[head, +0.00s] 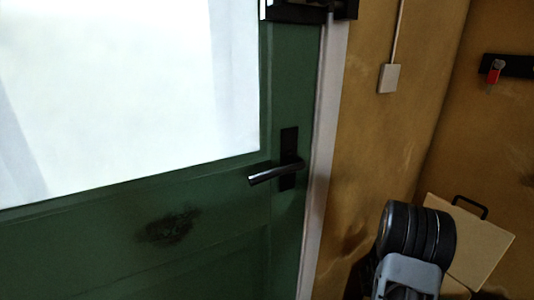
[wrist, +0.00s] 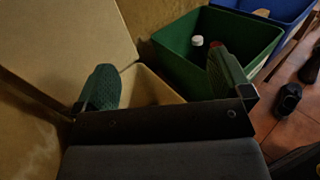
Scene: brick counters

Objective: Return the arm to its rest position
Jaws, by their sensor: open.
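My gripper (wrist: 163,80) shows in the wrist view with its two green-padded fingers spread wide apart. Nothing is held between them. A pale tan panel and box lie just behind the left finger, and a green bin lies behind the right finger. In the head view, part of my arm (head: 415,245), black and grey, is at the lower right, in front of a tan case. My fingertips cannot be made out in the head view.
A green door (head: 285,90) with a dark lever handle (head: 275,173) looks closed at the left. A tan case (head: 475,240) stands by the wall. The green bin (wrist: 180,50) holds a white-capped bottle (wrist: 197,41). A blue bin (wrist: 285,10) is beside it. Tiled floor (wrist: 285,130) shows right.

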